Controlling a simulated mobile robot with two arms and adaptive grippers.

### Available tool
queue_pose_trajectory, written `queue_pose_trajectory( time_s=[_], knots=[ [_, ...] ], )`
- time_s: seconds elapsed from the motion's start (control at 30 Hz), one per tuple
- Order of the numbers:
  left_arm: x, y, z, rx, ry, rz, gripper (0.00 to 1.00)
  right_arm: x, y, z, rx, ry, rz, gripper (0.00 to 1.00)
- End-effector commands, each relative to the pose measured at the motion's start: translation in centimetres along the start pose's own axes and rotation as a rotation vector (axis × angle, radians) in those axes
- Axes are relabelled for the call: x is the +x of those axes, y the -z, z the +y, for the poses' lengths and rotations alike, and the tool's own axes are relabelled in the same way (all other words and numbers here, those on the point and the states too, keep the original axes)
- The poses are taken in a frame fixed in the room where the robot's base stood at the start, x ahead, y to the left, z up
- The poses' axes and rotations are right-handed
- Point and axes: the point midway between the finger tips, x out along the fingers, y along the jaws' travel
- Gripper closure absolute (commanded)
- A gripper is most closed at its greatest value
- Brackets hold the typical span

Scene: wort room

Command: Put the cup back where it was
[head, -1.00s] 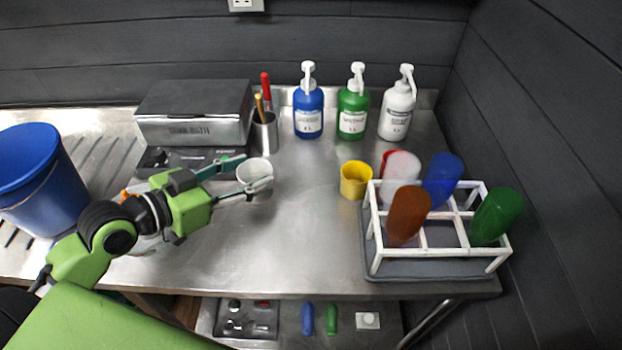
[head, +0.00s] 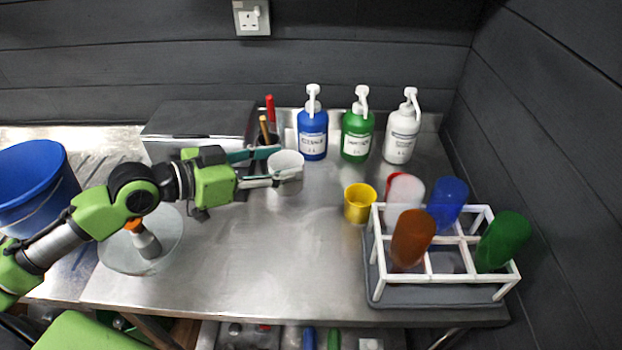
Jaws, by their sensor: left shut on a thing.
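A white cup (head: 288,186) is in the jaws of my left gripper (head: 284,163), near the middle of the steel table. The two fingers are shut on it, one at its far side and one across its near side. The cup looks upright. I cannot tell whether its base touches the table. A yellow cup (head: 360,204) stands on the table to its right. My right gripper is not in view.
Blue (head: 312,138), green (head: 357,137) and white (head: 401,138) pump bottles stand at the back. A steel box (head: 200,120) and pen pot are behind my gripper. The front middle of the table (head: 270,250) is clear.

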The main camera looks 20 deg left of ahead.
Motion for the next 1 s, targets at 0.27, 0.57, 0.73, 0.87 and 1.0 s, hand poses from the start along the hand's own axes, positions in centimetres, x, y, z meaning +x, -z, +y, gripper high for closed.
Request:
queue_pose_trajectory(
  time_s=[0.27,0.57,0.73,0.87,1.0],
  knots=[
    [5.1,-0.7,-0.6,-0.007,-0.003,0.004,0.75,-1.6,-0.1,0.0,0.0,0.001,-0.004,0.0],
    [9.5,-4.0,-1.1,-0.002,-0.002,0.001,0.75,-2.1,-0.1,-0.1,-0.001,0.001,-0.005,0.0],
    [10.8,-4.9,-1.2,-0.003,-0.003,-0.001,0.75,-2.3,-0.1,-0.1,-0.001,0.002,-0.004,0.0],
    [11.2,-6.9,-1.1,-0.005,-0.003,-0.003,0.75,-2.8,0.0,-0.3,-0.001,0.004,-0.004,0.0],
    [11.4,-7.7,-1.2,-0.001,-0.003,-0.001,0.75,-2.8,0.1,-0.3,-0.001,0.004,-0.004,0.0]
  ],
)
